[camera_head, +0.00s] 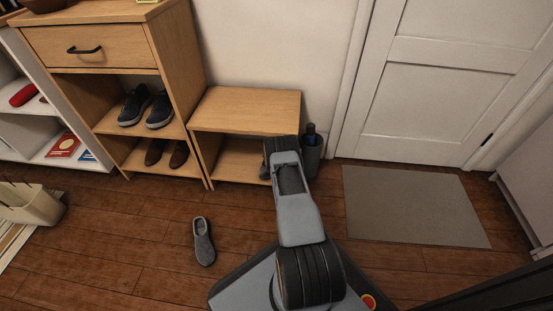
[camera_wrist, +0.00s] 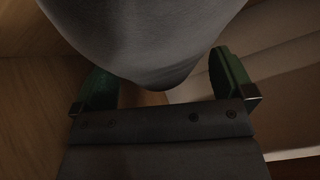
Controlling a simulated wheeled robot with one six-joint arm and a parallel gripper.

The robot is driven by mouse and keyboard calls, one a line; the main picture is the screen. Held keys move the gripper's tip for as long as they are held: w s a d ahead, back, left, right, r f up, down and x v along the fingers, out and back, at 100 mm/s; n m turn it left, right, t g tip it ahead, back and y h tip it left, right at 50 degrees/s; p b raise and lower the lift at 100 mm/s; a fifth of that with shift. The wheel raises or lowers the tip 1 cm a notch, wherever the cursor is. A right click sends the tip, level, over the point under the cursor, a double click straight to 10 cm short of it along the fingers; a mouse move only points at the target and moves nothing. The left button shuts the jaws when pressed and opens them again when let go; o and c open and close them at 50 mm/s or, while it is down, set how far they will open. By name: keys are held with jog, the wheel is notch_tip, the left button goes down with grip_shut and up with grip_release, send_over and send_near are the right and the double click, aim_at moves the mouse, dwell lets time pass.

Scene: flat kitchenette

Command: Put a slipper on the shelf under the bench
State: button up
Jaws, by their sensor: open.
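A grey slipper (camera_head: 203,241) lies on the wooden floor in front of the bench (camera_head: 245,104). The bench has an open shelf (camera_head: 233,163) beneath its top. My arm reaches to the bench's right end, and its own links hide the gripper in the head view. In the wrist view, my gripper (camera_wrist: 165,84) is open, its two green fingers apart. A large grey rounded thing (camera_wrist: 150,40), apparently a second slipper, is close in front of and between the fingers. Whether the fingers touch it, and what it rests on, I cannot tell.
A taller wooden cabinet (camera_head: 106,55) holding dark shoes (camera_head: 136,106) adjoins the bench on the left. A dark bin (camera_head: 311,158) with a bottle (camera_head: 310,133) stands right of the bench. A grey mat (camera_head: 413,205) lies before the white door (camera_head: 435,85). The floor left of my arm is mostly clear.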

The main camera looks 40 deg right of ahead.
jog(key=p+v, duration=0.6)
jog(key=v, duration=0.6)
jog(key=shift+r, duration=0.1)
